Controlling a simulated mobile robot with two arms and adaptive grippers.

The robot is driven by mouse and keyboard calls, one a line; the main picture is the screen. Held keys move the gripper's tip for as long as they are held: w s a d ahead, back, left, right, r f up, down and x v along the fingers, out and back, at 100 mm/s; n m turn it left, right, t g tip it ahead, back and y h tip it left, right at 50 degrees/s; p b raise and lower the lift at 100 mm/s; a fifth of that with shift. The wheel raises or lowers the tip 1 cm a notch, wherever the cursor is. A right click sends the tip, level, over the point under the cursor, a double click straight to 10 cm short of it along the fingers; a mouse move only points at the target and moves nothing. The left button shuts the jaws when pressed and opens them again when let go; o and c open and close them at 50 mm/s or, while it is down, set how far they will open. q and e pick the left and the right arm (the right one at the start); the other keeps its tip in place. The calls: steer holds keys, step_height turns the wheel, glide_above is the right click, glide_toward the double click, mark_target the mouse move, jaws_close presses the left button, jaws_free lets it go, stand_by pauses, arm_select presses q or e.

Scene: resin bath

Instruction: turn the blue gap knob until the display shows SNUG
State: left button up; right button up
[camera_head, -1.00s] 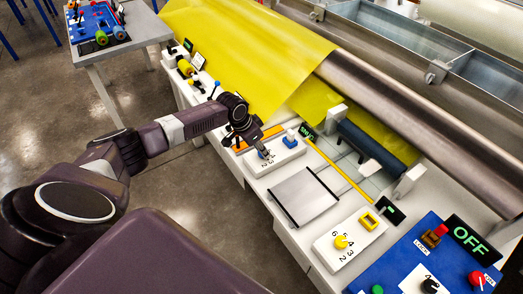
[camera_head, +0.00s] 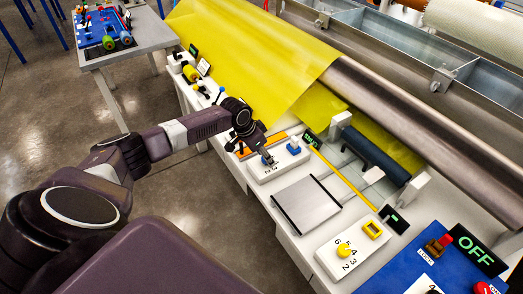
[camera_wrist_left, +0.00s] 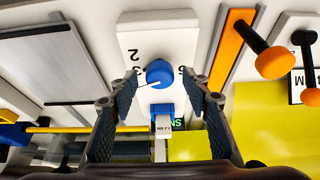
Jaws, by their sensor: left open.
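The blue gap knob (camera_wrist_left: 159,73) stands on a white plate with printed numbers (camera_wrist_left: 135,40). It also shows in the head view (camera_head: 267,158), partly behind my gripper. My left gripper (camera_wrist_left: 160,75) is open, with one finger on each side of the knob and a visible gap on both sides. In the head view, my left gripper (camera_head: 267,154) points down at the white plate. The display (camera_head: 310,139) is too small to read in the head view. My right gripper is out of view.
An orange bar (camera_wrist_left: 231,48) lies beside the plate. A grey panel (camera_head: 306,204) and a yellow knob (camera_head: 344,250) lie to the right. Yellow sheet (camera_head: 255,60) hangs behind.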

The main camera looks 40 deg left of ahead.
arm_select(q)
steer(key=v, duration=1.1)
steer(key=shift+s+r, duration=0.2)
steer(key=shift+r, duration=0.05)
